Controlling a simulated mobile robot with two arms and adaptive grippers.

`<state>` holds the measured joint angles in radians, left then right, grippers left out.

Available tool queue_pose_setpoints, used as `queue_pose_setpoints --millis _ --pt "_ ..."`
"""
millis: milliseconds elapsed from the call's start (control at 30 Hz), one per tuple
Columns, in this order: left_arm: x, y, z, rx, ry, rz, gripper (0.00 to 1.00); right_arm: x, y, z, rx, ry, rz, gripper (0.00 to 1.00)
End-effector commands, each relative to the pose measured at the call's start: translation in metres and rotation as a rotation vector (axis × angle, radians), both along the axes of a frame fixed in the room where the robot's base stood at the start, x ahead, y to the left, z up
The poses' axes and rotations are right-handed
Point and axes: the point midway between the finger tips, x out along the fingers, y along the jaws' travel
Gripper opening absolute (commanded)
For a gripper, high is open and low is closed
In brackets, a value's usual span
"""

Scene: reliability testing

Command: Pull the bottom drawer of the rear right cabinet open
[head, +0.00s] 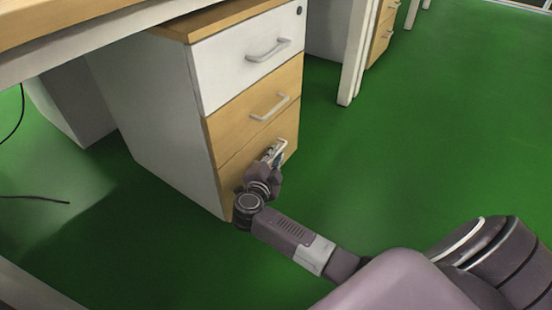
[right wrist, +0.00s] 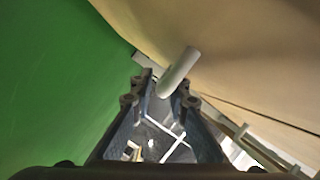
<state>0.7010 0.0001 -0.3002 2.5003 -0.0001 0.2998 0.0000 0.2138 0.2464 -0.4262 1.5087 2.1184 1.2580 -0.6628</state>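The cabinet (head: 155,105) under the desk has a white top drawer and two wood-coloured drawers below. Its bottom drawer (head: 289,130) looks flush with the cabinet front. My right gripper (head: 273,153) is at this drawer's front and partly hides its handle. In the right wrist view the pale handle bar (right wrist: 180,70) runs between the two fingertips of my right gripper (right wrist: 166,82). The fingers stand apart, with a visible gap on the left finger's side. I see no firm grip on the bar. My left gripper is not in view.
The middle drawer's handle (head: 270,108) juts out just above my right gripper. A white desk leg (head: 352,60) stands to the right of the cabinet. The green floor (head: 420,140) in front is clear. A black cable (head: 35,198) lies at left.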

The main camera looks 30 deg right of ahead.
Motion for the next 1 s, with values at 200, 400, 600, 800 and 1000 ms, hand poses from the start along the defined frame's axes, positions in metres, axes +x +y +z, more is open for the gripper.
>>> queue_pose_setpoints --millis 200,400,600,800,1000 --pt "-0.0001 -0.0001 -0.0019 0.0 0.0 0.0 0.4 0.0026 -0.0028 0.0005 -0.001 -0.001 0.001 0.15" --pt "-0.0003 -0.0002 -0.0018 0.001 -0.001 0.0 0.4 0.0023 -0.0026 0.0004 0.0 0.0 0.0 0.06" --pt "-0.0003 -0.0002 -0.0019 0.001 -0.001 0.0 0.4 0.0021 -0.0024 0.0001 0.001 -0.001 0.0 0.0" --pt "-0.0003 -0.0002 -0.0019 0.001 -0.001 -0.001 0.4 0.0021 -0.0021 0.0 0.001 -0.001 0.0 0.0" --pt "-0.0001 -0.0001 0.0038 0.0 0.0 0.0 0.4 0.0006 -0.0024 0.0013 0.002 0.001 0.0 0.0"
